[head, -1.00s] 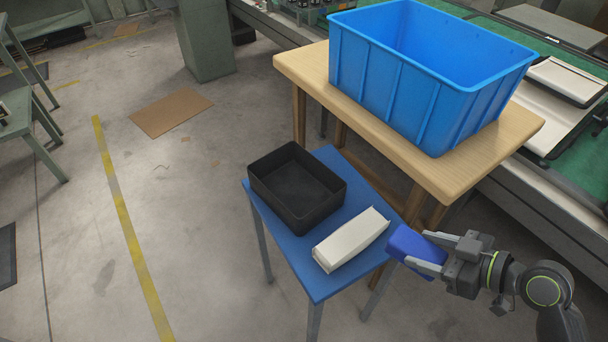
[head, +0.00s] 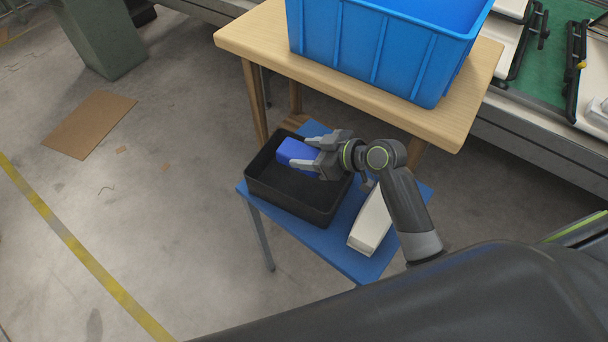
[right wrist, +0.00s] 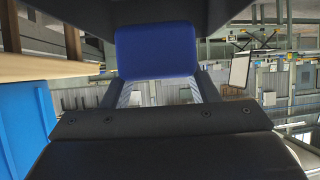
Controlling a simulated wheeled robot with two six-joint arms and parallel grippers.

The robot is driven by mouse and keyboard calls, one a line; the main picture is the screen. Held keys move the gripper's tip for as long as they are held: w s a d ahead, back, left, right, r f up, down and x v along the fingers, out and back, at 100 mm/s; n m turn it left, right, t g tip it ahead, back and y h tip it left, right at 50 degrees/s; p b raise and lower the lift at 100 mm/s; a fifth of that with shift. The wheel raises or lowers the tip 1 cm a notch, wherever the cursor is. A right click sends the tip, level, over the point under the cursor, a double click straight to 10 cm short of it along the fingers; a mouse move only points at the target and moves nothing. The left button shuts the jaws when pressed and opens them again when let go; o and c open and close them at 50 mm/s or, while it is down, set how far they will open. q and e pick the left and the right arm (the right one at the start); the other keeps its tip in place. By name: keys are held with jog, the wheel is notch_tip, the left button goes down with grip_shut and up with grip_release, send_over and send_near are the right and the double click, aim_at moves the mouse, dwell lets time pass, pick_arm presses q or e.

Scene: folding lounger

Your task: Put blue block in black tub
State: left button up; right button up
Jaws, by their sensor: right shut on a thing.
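The blue block (head: 297,152) is between the fingers of my right gripper (head: 298,154), which is shut on it. In the head view the block shows over the back part of the black tub (head: 272,209), within its rim outline; I cannot tell its exact height. The tub is open and its visible floor is bare. In the right wrist view the blue block (right wrist: 156,50) is held between both fingers, with a dark surface around it at the top. My left gripper is not in view.
The tub stands on a small blue table (head: 340,262). A white box-shaped item (head: 371,222) lies right of it, partly under my right arm. A wooden table (head: 350,85) with a large blue bin (head: 375,50) stands close behind.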

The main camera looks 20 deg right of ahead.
notch_tip(320, 180, down, 3)
jog(key=shift+s+r, duration=0.1)
jog(key=shift+f, duration=2.25)
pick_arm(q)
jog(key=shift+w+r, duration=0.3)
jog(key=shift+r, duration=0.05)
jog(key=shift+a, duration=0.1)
pick_arm(e)
jog(key=shift+f+b, duration=0.45)
jog(key=shift+f, duration=0.15)
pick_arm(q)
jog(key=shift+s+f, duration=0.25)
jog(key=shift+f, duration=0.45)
pick_arm(e)
jog(key=o, duration=1)
